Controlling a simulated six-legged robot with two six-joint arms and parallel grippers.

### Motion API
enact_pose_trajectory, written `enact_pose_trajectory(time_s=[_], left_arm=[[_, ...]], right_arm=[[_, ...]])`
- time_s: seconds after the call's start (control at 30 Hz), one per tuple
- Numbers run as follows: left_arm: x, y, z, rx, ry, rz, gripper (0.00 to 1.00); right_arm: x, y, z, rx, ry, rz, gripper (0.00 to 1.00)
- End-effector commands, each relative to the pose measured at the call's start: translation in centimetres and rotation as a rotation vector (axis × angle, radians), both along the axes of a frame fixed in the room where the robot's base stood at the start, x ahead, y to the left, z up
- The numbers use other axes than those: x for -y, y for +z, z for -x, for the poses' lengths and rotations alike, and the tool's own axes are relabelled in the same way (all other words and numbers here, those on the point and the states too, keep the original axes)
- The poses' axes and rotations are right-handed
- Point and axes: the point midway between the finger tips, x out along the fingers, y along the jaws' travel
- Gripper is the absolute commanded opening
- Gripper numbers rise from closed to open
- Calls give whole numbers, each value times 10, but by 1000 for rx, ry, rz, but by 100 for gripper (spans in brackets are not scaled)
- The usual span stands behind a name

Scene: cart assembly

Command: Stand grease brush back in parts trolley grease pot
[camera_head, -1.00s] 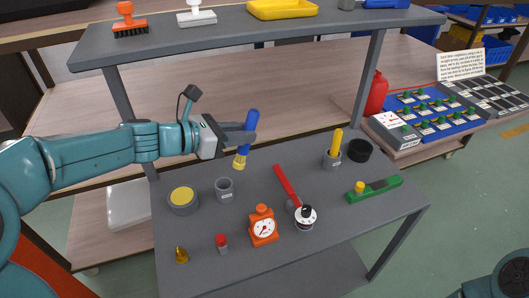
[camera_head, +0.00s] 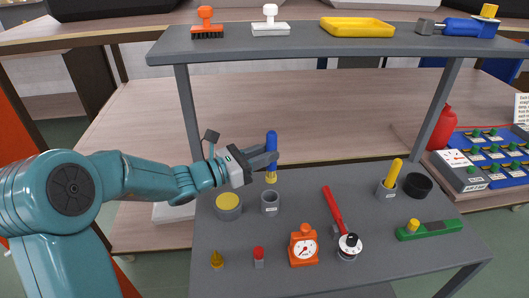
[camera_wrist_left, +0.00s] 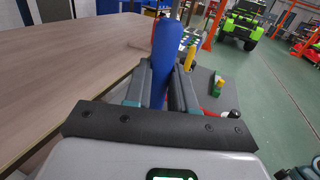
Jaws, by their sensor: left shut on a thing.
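My left gripper (camera_head: 262,158) is shut on the blue handle of the grease brush (camera_head: 271,141). The brush is upright with its yellow bristles down, just behind the grey pot (camera_head: 270,203) in the head view. Whether the bristles touch the shelf, I cannot tell. In the left wrist view the blue handle (camera_wrist_left: 165,55) stands between the fingers (camera_wrist_left: 158,92). A second grey pot (camera_head: 387,188) at the right holds a yellow-handled tool (camera_head: 393,173). Both pots carry small labels that I cannot read. My right gripper is not in view.
On the trolley's lower shelf (camera_head: 330,275) are a yellow-topped tin (camera_head: 228,205), an orange gauge (camera_head: 303,246), a red-handled tool (camera_head: 333,208), a dial (camera_head: 349,246), a green tool (camera_head: 429,230) and a black ring (camera_head: 418,185). The upper shelf (camera_head: 300,42) overhangs behind.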

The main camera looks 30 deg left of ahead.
Motion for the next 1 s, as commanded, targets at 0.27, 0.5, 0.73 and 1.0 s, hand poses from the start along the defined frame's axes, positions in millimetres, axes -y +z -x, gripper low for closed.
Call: enact_pose_trajectory(time_s=[0.27, 0.5, 0.73, 1.0], left_arm=[[0, -29, 0, -2, 1, 1, 0], [0, -50, 0, -1, 1, 1, 0], [0, -71, 0, -1, 1, 1, 0], [0, -92, 0, -1, 1, 0, 0]], right_arm=[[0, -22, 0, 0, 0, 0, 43], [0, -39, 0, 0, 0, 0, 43], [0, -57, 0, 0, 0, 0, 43], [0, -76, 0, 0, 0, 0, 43]])
